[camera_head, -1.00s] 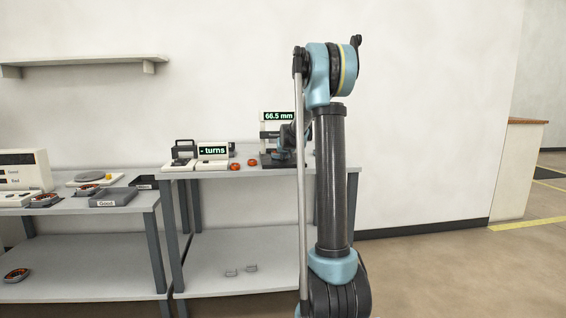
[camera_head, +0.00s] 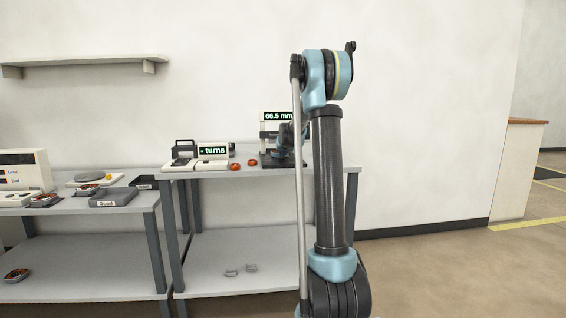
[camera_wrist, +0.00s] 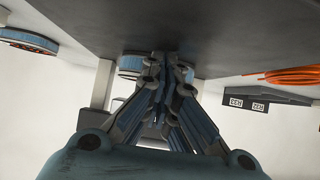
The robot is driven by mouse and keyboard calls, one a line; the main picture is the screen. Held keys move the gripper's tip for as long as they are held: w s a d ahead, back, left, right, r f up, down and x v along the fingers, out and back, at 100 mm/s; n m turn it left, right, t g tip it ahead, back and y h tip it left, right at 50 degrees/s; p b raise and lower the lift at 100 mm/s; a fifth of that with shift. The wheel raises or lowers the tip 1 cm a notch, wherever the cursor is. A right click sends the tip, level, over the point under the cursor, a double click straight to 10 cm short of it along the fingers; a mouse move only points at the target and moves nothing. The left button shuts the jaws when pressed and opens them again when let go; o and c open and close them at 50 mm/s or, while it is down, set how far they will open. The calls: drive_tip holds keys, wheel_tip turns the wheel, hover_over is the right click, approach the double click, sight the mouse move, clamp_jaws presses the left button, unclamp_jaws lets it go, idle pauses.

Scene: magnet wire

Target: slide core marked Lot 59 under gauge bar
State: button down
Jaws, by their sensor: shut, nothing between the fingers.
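My gripper (camera_wrist: 168,62) is shut and empty in the wrist view, its fingertips close to a dark grey surface (camera_wrist: 220,35). A round, blue-banded piece (camera_wrist: 129,66) shows just behind the fingertips; I cannot tell whether they touch it. Another (camera_wrist: 28,40) is at the upper left. No Lot 59 mark is readable. In the head view, two orange-red round cores (camera_head: 234,166) (camera_head: 252,163) sit on the right bench. The gauge, with its display (camera_head: 278,116) reading 66.5 mm, stands to their right. My arm partly covers it, and the gauge bar is not clear.
A "- turns" display (camera_head: 213,151) and a dark-handled device (camera_head: 183,150) stand left of the cores. An orange coil (camera_wrist: 290,76) and a dark labelled block (camera_wrist: 265,97) show in the wrist view.

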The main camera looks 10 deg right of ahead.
idle(0.4)
drive_tip(key=shift+s, duration=0.3)
drive_tip(key=shift+w, duration=0.15)
drive_tip(key=shift+w, duration=1.65)
drive_tip(key=shift+s, duration=0.1)
drive_tip(key=shift+s, duration=0.2)
drive_tip(key=shift+w, duration=0.2)
drive_tip(key=shift+w, duration=1.35)
drive_tip(key=shift+s+r, duration=0.3)
drive_tip(key=shift+s, duration=1.2)
drive_tip(key=shift+s+r, duration=0.35)
drive_tip(key=shift+s, duration=1.15)
drive_tip(key=shift+s+r, duration=0.3)
drive_tip(key=shift+s, duration=1.2)
